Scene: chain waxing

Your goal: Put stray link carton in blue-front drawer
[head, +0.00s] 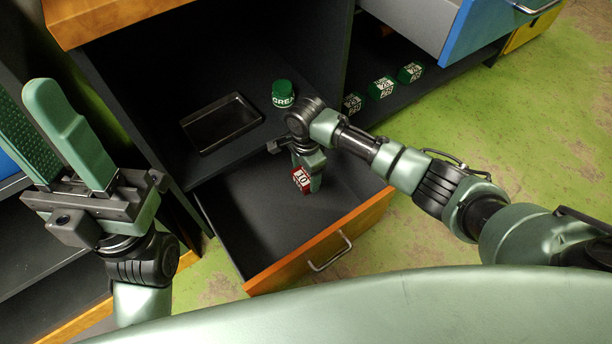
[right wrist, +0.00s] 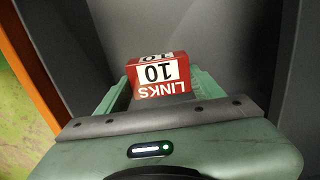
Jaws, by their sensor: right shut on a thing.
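The stray link carton (head: 301,179) is small and red with a white label reading 10. My right gripper (head: 308,172) is shut on it, inside the open orange-front drawer (head: 325,245). In the right wrist view the carton (right wrist: 158,76) sits between the fingers, its label reading LINKS 10 upside down; whether it touches the drawer floor I cannot tell. The blue-front drawer (head: 485,30) is pulled open at the upper right, its grey side showing and its inside mostly cut off. My left gripper (head: 40,110) is open and empty at the left, away from the carton.
A black tray (head: 222,124) and a green-lidded jar (head: 283,94) stand on the dark shelf above the orange-front drawer. Green cartons (head: 381,88) line a low shelf at the right, below the blue-front drawer. A yellow front (head: 530,30) lies beyond. Green floor is clear at the right.

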